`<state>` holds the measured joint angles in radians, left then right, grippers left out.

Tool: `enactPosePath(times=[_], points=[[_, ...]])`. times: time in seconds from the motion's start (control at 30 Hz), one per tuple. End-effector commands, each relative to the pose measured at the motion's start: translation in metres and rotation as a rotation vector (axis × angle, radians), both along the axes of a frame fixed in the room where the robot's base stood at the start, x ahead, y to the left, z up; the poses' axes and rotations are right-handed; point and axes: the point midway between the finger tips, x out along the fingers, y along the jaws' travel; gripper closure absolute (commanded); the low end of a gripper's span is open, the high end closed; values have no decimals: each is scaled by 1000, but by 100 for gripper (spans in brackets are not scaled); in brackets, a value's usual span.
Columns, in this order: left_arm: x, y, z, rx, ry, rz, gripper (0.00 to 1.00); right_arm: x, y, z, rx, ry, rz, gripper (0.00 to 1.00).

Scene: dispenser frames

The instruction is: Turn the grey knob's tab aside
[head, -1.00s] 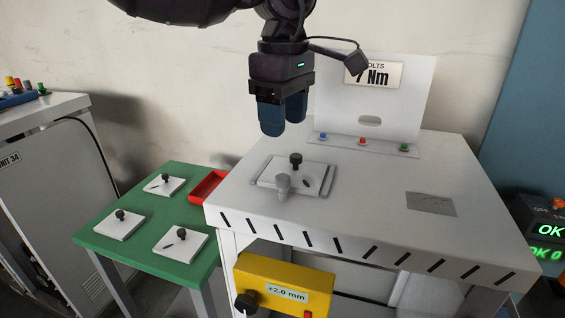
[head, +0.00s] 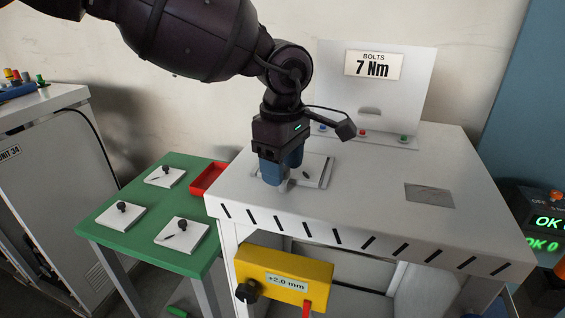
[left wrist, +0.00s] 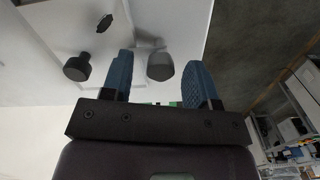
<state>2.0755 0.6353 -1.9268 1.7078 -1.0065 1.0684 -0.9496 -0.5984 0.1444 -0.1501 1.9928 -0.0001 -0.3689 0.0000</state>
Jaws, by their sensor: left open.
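The grey knob (head: 283,187) stands at the front edge of a white plate (head: 317,168) on the white bench, mostly hidden behind my fingers in the head view. In the left wrist view the grey knob (left wrist: 160,67) shows between my two blue fingertips, with gaps on both sides. A pale grey piece, perhaps its tab (left wrist: 149,43), lies just beyond it. My left gripper (head: 281,176) is open, pointing down at the knob, and holds nothing. The plate's black knob (left wrist: 77,67) shows left of my fingers in the wrist view. My right gripper is not in view.
A green table (head: 138,237) with several white plates bearing black knobs and a red tray (head: 209,178) stands left of the bench. A yellow box (head: 284,279) hangs on the bench front. The bench top right of the plate is mostly clear.

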Motion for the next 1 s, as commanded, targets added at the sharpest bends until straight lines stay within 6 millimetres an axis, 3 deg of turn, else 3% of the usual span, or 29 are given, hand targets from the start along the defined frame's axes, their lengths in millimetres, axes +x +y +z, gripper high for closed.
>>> enactPosePath(times=[0.23,0.57,1.0], points=[[0,0,-1,0,0,0,46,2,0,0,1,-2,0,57],[0,0,0,0,0,0,95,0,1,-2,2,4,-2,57],[0,0,-1,-1,1,107,95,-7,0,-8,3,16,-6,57]])
